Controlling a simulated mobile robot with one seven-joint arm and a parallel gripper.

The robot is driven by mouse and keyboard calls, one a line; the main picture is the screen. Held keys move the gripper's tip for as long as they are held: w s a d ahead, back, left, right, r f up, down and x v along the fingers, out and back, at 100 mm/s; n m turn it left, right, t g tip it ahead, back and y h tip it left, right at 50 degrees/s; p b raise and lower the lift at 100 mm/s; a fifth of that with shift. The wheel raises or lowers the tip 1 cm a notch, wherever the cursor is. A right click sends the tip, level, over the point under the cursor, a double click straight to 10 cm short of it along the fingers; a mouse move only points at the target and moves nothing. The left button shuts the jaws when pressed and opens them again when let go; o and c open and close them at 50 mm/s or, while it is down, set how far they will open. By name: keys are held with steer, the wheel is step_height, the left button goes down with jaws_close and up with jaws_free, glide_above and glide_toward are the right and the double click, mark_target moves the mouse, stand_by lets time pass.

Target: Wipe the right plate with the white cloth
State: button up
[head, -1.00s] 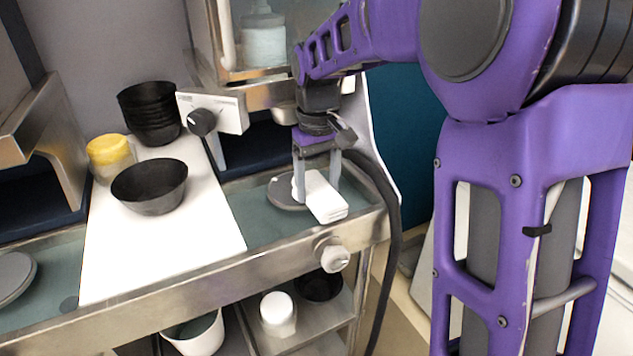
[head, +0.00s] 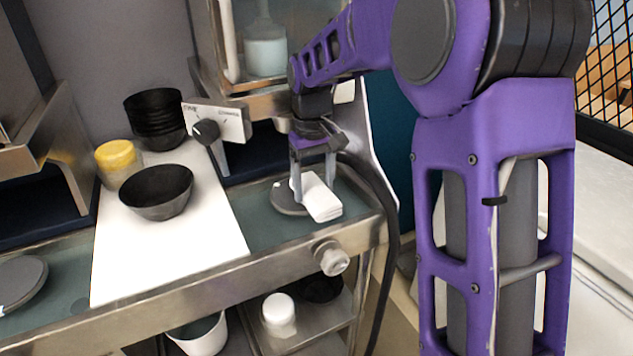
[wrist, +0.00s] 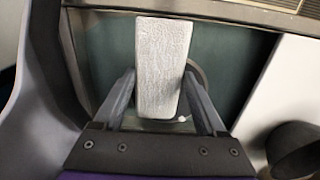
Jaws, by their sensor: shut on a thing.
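The white cloth (head: 322,198) is a folded, block-shaped piece held between the fingers of my gripper (head: 313,188). The right plate (head: 284,199) is a flat grey disc on the teal-grey counter. The cloth is over or on its right part and hides some of it; I cannot tell whether they touch. In the wrist view the cloth (wrist: 163,65) lies lengthwise between the two fingers (wrist: 160,88), and only an edge of the plate (wrist: 201,75) shows behind it.
A white board (head: 165,250) left of the plate carries a black bowl (head: 157,193), stacked black bowls (head: 156,120) and a yellow-lidded jar (head: 119,164). Another grey plate (head: 22,282) lies far left. A control box with a knob (head: 206,132) stands behind. A metal rail (head: 230,268) edges the front.

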steer(key=shift+w+a+r, duration=0.1)
steer(key=shift+w+a, duration=0.05)
stand_by(0.4)
steer(key=shift+s+d+b, duration=0.2)
steer(key=shift+s+d, duration=0.05)
steer(key=shift+s, duration=0.3)
steer(key=shift+s+d+b, duration=0.2)
steer(key=shift+s+d, duration=0.05)
steer(key=shift+s, duration=0.25)
steer(key=shift+w+a+p, duration=0.2)
steer(key=shift+w+p, duration=0.2)
steer(key=shift+w, duration=0.15)
steer(key=shift+w+a+p, duration=0.2)
steer(key=shift+w+p, duration=0.2)
steer(key=shift+w, duration=0.1)
steer(key=shift+w+a, duration=0.1)
steer(key=shift+w, duration=0.05)
steer(key=shift+w+a+r, duration=0.1)
steer(key=shift+r, duration=0.05)
